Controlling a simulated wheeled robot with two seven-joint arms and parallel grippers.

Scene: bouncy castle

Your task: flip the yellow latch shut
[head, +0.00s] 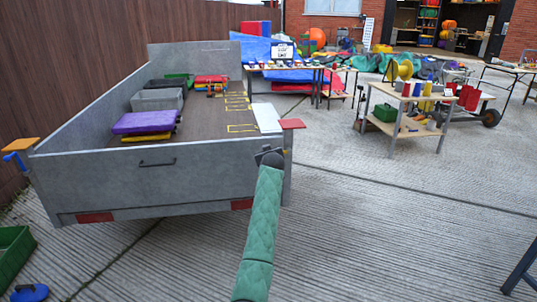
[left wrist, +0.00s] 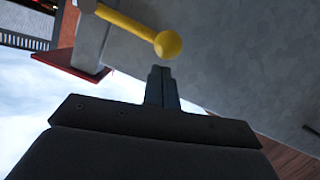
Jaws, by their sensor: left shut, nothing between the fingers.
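The yellow latch (left wrist: 135,27) is a rod with a round knob in the left wrist view. It slants down to the right from a grey post (left wrist: 92,35) beside the grey trailer panel (left wrist: 225,45). My left gripper (left wrist: 161,73) is shut and empty, its fingertips just below the knob in the picture; I cannot tell if they touch. In the head view my left gripper (head: 270,157) is at the right rear corner of the trailer (head: 120,182), at the end of my green-sleeved arm. The latch is mostly hidden there. My right gripper is not in view.
An orange plate (head: 22,144) with a blue latch (head: 14,158) is at the left corner. Purple pads (head: 145,122) and a grey crate (head: 158,99) lie in the trailer.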

